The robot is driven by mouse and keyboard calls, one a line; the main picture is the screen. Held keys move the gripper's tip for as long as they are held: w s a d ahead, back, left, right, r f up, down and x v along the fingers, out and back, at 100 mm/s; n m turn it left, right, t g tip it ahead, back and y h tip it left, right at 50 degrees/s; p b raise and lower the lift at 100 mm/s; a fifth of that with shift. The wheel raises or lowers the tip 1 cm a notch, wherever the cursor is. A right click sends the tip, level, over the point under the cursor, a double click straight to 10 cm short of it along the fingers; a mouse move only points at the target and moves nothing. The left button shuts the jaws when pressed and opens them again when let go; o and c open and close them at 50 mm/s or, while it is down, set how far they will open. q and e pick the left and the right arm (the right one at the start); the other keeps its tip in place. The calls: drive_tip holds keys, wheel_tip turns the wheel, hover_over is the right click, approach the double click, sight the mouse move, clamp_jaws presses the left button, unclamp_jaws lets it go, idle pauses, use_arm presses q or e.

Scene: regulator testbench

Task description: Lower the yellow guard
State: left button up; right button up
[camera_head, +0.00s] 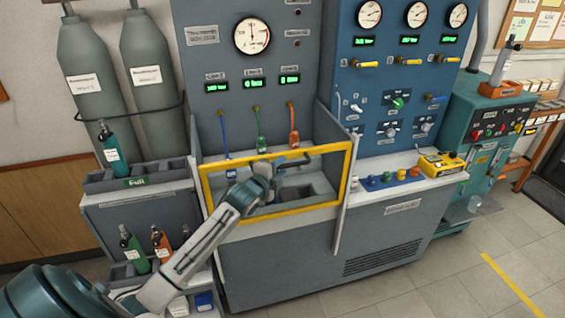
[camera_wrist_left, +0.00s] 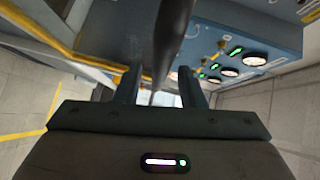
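The yellow guard (camera_head: 322,149) is a yellow rectangular frame standing upright across the front of the grey test bay. Its dark handle (camera_head: 297,161) shows near the top bar. My left gripper (camera_head: 280,166) is in front of the guard, at this handle. In the left wrist view a dark bar (camera_wrist_left: 171,35), seemingly the handle, runs between the fingers of my left gripper (camera_wrist_left: 158,86). The fingers are apart, with gaps beside the bar. A yellow rail (camera_wrist_left: 38,32), seemingly part of the guard, shows at upper left there. My right gripper is out of view.
Blue, green and orange hoses (camera_head: 261,135) hang behind the guard. A grey rack with small cylinders (camera_head: 133,250) stands left of the bay. A blue gauge panel (camera_head: 400,70) and a yellow device (camera_head: 443,164) are on the right. The floor at right is clear.

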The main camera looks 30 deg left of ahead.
sight(282, 212)
use_arm(q)
drive_tip(key=shift+w, duration=0.75)
drive_tip(key=shift+w+a+f, duration=0.1)
drive_tip(key=shift+w+f, duration=0.05)
drive_tip(key=shift+f, duration=0.05)
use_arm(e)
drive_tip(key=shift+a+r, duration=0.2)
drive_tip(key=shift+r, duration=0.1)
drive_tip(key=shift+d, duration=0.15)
